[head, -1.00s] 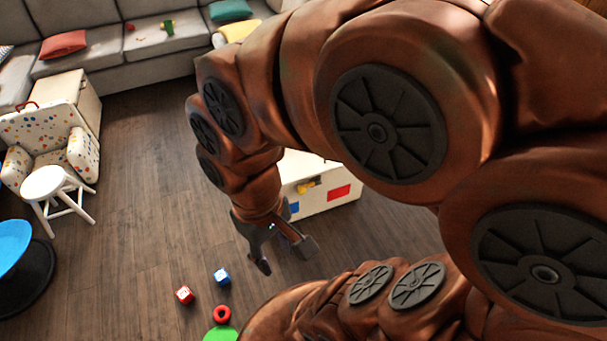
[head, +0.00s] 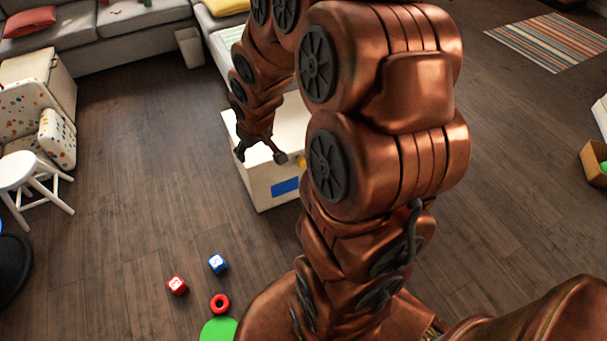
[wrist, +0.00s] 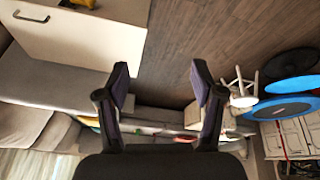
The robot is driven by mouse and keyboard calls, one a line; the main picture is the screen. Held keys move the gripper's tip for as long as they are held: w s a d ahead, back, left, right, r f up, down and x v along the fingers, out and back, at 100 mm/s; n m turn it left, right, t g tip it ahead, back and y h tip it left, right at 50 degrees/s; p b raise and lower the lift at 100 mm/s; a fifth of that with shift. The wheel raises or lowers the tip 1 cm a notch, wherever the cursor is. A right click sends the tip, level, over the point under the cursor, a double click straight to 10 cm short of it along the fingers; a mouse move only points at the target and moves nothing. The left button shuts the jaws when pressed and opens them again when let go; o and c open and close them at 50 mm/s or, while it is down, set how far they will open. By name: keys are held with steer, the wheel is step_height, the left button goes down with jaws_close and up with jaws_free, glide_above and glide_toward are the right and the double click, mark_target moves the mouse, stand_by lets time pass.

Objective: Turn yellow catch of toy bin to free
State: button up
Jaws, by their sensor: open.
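The toy bin (head: 262,192) is a cream box with a blue panel on its front, standing on the floor in the middle of the head view. A small part of its yellow catch (head: 301,162) shows beside my arm, which hides the rest of the catch and the bin's right part. How the catch is turned cannot be told. My gripper (head: 260,156) is open and empty, and in the picture it overlaps the bin's top front edge, left of the catch.
A white stool (head: 30,178) stands left, a sofa (head: 130,17) behind. The wrist view shows a pale box (wrist: 80,40) with a dark handle.

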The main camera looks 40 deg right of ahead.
steer(key=w+d+f+t+b, duration=0.2)
steer(key=w+d+f+b, duration=0.2)
steer(key=f, duration=0.4)
steer(key=w+d+f+t+b, duration=0.2)
steer(key=w+d+f+b, duration=0.25)
steer(key=f, duration=0.35)
steer(key=m+t+h+b, duration=0.5)
steer(key=m+t+b, duration=0.3)
steer(key=b, duration=1.1)
glide_toward(303, 165)
steer(key=w+d+f+n+t, duration=0.1)
steer(key=w, duration=0.1)
steer(key=shift+b+x, duration=1.4)
steer(key=shift+x, duration=2.45)
steer(key=shift+c, duration=0.3)
jaws_close()
